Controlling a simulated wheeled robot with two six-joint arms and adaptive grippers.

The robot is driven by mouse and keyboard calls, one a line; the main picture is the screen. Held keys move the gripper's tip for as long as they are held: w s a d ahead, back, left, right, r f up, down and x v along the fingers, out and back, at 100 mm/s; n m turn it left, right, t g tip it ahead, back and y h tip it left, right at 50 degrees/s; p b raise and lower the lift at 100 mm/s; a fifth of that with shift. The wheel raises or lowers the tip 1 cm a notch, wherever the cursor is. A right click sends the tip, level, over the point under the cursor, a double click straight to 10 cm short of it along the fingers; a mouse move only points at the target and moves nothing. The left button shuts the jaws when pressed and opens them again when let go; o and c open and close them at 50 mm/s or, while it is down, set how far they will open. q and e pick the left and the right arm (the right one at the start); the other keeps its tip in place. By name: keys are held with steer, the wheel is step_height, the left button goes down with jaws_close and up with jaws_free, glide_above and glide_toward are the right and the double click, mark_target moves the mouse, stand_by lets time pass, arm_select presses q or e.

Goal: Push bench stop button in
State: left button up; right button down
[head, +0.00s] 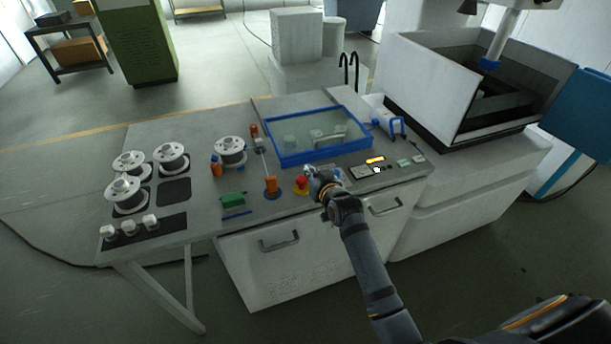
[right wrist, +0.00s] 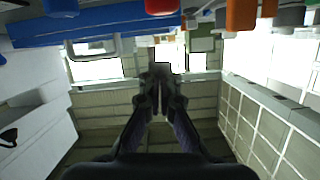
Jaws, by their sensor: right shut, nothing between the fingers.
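The bench stop button (head: 301,183) is a red mushroom head on a yellow base, near the front edge of the grey bench. In the head view my right gripper (head: 318,178) is just right of the button; I cannot tell if they touch. In the right wrist view the gripper's fingers (right wrist: 160,74) are together with nothing between them. A red part, apparently the button (right wrist: 161,6), shows at the top edge, cut off and apart from the fingertips in the picture. My left gripper is not in view.
An orange-handled lever (head: 270,185) stands left of the button, with a green block (head: 233,200) farther left. A blue-framed glass lid (head: 285,157) lies behind. A panel with a yellow display (head: 375,160) is to the right. Drawer handles (head: 279,242) project below the bench edge.

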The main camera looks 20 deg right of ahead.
mark_target(302, 183)
steer(key=w+f, duration=0.1)
steer(key=f, duration=0.1)
steer(key=w+f+p, duration=0.1)
steer(key=f, duration=0.1)
steer(key=shift+w+a, duration=0.3)
steer(key=shift+s+f, duration=0.1)
steer(key=shift+f, duration=0.3)
steer(key=shift+f, duration=0.15)
